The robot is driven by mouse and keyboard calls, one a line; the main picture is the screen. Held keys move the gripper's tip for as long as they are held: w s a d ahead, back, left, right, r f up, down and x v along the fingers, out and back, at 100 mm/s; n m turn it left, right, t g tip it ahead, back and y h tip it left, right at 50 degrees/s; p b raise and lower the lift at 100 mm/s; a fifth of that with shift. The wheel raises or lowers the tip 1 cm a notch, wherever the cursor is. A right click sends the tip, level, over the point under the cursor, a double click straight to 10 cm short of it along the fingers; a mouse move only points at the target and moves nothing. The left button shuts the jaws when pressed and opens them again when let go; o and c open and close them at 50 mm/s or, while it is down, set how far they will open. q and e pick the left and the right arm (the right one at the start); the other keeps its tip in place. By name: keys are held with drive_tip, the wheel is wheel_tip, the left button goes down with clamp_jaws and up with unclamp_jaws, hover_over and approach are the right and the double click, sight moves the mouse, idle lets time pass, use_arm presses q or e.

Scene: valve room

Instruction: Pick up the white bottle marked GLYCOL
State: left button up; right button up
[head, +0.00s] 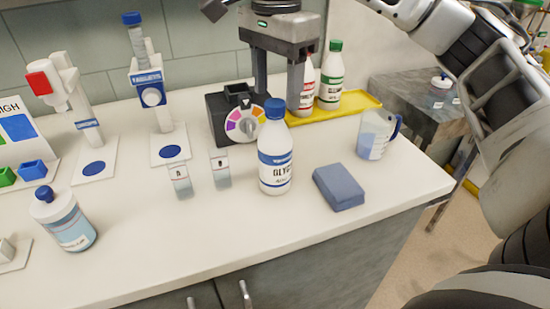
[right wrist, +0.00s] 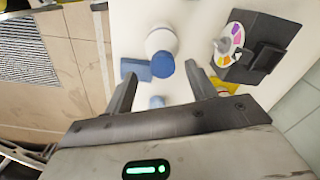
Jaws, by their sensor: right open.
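The white bottle (head: 275,172) stands upright on the white counter. It has a blue cap, a blue band and a label that reads "GLYC", the rest of the word turned out of sight. In the right wrist view the bottle (right wrist: 160,40) shows with its cap toward the camera, between the finger lines. My right gripper (head: 279,97) is open and empty, its fingers pointing down, close to the cap in the picture. In the right wrist view the gripper (right wrist: 160,72) has its fingers apart, not closed on the bottle. My left gripper is not in view.
A blue sponge (head: 339,187) lies right of the bottle, and a jug (head: 376,134) stands beyond it. A dial box (head: 225,122) is behind. Two small vials (head: 220,169) stand left. A yellow tray (head: 350,105) holds red- and green-labelled bottles. Another blue-capped bottle (head: 65,222) stands far left.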

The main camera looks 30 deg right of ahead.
sight(275, 102)
wheel_tip(275, 102, down, 4)
drive_tip(key=shift+w+f, duration=0.1)
drive_tip(key=shift+w, duration=0.05)
clamp_jaws()
idle(0.3)
